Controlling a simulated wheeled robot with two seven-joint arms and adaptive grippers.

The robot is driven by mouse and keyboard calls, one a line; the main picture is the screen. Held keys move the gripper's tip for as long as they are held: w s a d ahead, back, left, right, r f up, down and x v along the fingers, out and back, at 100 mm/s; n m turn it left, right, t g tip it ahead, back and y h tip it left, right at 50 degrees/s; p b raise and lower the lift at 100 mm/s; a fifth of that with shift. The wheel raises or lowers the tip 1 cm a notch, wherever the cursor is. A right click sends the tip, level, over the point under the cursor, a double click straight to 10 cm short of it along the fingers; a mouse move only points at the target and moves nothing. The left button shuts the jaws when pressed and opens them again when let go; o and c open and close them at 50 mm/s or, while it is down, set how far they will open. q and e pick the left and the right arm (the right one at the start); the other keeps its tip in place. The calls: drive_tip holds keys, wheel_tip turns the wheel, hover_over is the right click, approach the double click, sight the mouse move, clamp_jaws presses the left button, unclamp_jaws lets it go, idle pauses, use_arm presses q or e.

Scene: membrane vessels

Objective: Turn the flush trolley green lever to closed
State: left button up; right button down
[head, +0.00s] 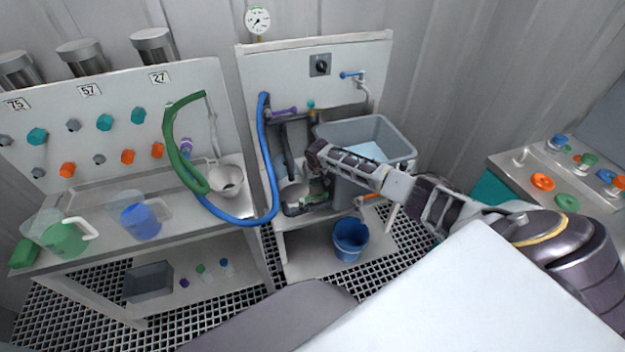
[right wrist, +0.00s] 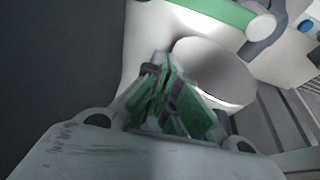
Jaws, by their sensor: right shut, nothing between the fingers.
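The flush trolley (head: 380,50) stands in the middle of the head view, with a gauge on top. A green lever (head: 314,200) shows low on its deck by the pump pipework. In the right wrist view the green lever (right wrist: 220,10) crosses the top edge, with a round pale end at its right. My right gripper (head: 318,182) reaches down over the deck close to the lever. The wrist view shows its fingers (right wrist: 165,85) shut and empty, apart from the lever, in front of a pale rounded body. My left gripper is not in view.
A grey tub (head: 395,150) stands just right of my right gripper. A blue hose (head: 268,150) loops from the trolley towards the left bench. A blue bucket (head: 350,242) is on the lower shelf. A bench with coloured knobs (head: 542,181) is at right.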

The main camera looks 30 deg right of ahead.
sight(314, 197)
use_arm(q)
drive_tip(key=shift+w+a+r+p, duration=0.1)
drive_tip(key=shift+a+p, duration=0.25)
drive_tip(key=shift+p, duration=0.1)
use_arm(e)
drive_tip(key=s, duration=0.2)
drive_tip(key=s+a, duration=0.1)
drive_tip(key=shift+s+f, duration=0.3)
drive_tip(key=shift+s, duration=0.1)
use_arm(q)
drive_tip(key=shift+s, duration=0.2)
